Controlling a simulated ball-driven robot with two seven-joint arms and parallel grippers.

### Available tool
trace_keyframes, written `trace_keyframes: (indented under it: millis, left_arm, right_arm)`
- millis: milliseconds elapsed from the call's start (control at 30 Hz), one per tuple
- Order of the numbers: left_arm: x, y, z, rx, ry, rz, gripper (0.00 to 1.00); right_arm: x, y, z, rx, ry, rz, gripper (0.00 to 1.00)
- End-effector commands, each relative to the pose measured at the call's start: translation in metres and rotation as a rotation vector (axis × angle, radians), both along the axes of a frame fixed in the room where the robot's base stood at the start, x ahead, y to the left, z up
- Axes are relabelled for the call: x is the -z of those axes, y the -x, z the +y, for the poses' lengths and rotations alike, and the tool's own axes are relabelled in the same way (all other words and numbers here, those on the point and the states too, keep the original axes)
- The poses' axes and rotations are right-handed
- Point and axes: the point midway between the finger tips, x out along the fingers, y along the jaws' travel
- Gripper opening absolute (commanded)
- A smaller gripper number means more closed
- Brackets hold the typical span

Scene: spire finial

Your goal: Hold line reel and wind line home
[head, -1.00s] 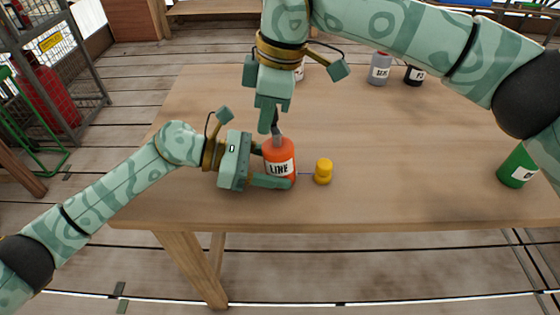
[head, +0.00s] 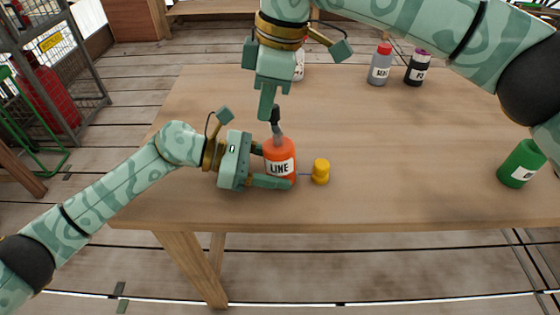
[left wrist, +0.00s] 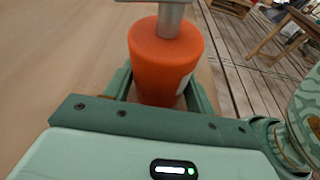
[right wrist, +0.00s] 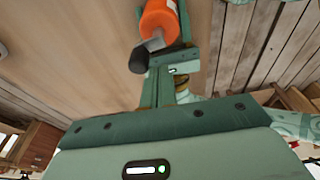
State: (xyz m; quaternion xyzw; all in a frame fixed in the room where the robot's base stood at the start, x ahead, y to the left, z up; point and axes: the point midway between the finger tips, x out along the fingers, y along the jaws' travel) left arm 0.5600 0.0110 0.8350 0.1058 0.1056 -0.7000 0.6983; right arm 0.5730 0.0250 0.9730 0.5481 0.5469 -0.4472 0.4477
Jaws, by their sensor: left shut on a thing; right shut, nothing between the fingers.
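The line reel (head: 280,160) is an orange upright cylinder with a LINE label, on the table near its front edge. It has a grey crank (left wrist: 170,20) on top, ending in a black knob (head: 275,113). My left gripper (head: 275,167) is shut around the reel's sides. A yellow float-like piece (head: 320,173) stands just right of the reel, with a short thin blue line (head: 304,174) between them. My right gripper (head: 266,116) is shut and empty, pointing down beside the knob. The reel (right wrist: 160,20) and knob (right wrist: 138,60) also show in the right wrist view.
A grey bottle (head: 380,65) and a dark bottle (head: 416,68) stand at the back, and a white one (head: 299,66) is partly hidden by my right arm. The table's (head: 400,150) middle is clear.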

Motion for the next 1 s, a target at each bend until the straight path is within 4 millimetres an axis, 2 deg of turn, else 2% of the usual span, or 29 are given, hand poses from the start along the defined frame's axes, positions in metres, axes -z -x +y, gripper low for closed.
trace_keyframes:
  millis: [300, 500, 1000]
  left_arm:
    - [-0.001, -0.001, 0.000, -0.002, 0.001, 0.000, 0.42]
    - [-0.001, -0.001, 0.000, -0.002, 0.001, 0.000, 0.42]
    - [-0.001, -0.001, 0.000, -0.002, 0.001, 0.000, 0.42]
  right_arm:
    - [-0.031, 0.000, 0.000, 0.001, 0.000, 0.000, 0.00]
    - [-0.045, 0.000, 0.000, 0.000, 0.000, 0.001, 0.00]
    - [-0.046, 0.001, 0.000, -0.001, 0.000, 0.003, 0.00]
